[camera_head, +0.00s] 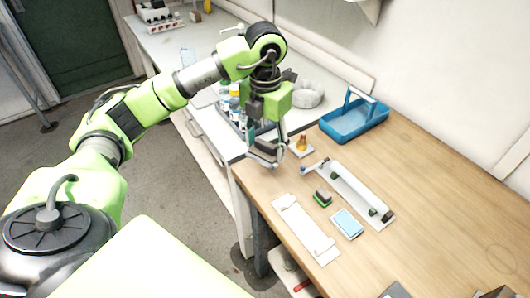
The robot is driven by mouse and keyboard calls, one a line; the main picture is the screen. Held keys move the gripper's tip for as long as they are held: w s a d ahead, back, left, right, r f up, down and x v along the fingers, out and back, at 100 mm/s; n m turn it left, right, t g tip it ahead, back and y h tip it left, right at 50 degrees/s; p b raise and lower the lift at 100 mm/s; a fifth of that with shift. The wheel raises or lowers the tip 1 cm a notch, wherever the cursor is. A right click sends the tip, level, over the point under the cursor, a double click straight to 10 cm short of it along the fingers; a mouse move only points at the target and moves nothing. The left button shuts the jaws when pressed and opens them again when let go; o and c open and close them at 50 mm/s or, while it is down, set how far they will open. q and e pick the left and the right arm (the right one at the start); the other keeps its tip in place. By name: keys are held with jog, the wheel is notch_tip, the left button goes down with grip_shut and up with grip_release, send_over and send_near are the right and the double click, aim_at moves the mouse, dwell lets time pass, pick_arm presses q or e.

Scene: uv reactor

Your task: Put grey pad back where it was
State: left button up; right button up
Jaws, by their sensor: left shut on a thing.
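A green and black pad (322,198) lies on the table to the right of the gripper. A light blue pad (347,223) lies nearer, beyond a white flat plate (305,229). My right gripper does not show.
A long white rail-like part (354,192) with dark fittings lies on the table (440,185). A blue basket (353,119) stands at the back. A small orange-topped item (301,146) is close to the gripper. Bottles (230,103) and a clear round bowl (307,93) are on the counter.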

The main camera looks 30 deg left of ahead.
aim_at(265, 147)
pick_arm(q)
jog(key=w+f, duration=0.1)
jog(key=w+a+f, duration=0.1)
jog(key=f, duration=0.1)
jog(key=w+a+f+p, duration=0.1)
jog(key=f, duration=0.1)
jog(key=shift+a, duration=0.1)
notch_tip(265, 147, down, 3)
jog(key=shift+w+a+f+p, duration=0.1)
jog(key=shift+w+a+p, duration=0.05)
jog(key=shift+p, duration=0.85)
jog(key=shift+f, duration=0.2)
jog(key=shift+f+b, duration=0.25)
jog(key=shift+b, duration=0.05)
jog(key=o, duration=1.1)
jog(key=shift+r, duration=0.1)
jog(key=shift+c, duration=0.2)
jog(key=shift+r, duration=0.1)
